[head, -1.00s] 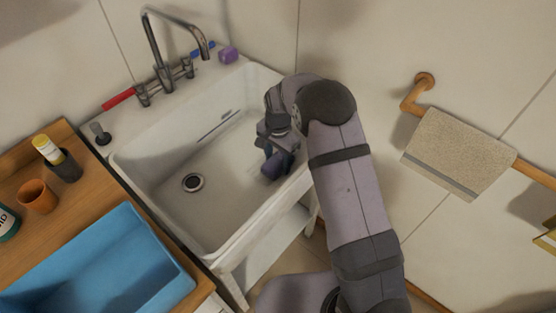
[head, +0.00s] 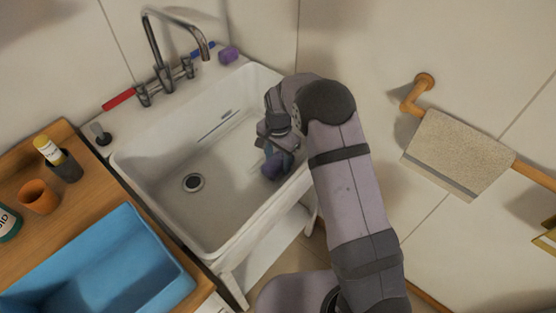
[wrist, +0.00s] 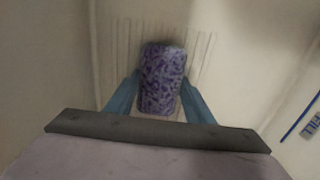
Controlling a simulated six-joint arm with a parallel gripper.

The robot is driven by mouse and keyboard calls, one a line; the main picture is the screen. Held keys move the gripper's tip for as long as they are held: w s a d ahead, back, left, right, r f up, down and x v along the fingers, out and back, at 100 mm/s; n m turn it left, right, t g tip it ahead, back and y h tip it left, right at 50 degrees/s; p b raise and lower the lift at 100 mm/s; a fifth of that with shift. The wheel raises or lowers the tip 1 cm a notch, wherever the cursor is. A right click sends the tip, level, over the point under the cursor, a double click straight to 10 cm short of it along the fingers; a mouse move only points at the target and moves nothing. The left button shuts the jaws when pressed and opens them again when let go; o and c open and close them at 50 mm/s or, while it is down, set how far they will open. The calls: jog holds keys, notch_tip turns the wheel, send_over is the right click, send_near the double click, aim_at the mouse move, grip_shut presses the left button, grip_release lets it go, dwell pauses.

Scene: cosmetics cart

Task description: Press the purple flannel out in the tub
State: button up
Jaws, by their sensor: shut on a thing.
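The purple flannel (head: 272,168) is a small rolled bundle inside the white sink-like tub (head: 225,242), near its right wall. In the wrist view the flannel (wrist: 162,80) has a mottled purple pattern and sits upright between my two blue fingers. My gripper (head: 277,155) is shut on it; the fingers (wrist: 160,98) touch it on both sides. Fine parallel ridges of a pale surface show behind the flannel in the wrist view. In the head view the wrist partly covers the flannel, and I cannot tell whether it touches the tub.
A tap (head: 165,75) with red and blue handles stands at the tub's back edge, beside a purple block (head: 228,55). A blue basin (head: 100,270), an orange cup (head: 38,197) and bottles are on the left counter. A beige towel (head: 458,152) hangs at right. The tub's left floor is clear.

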dwell(0.4)
notch_tip(320, 180, up, 15)
jog(key=p, duration=1.1)
jog(key=shift+p, duration=0.35)
dwell(0.4)
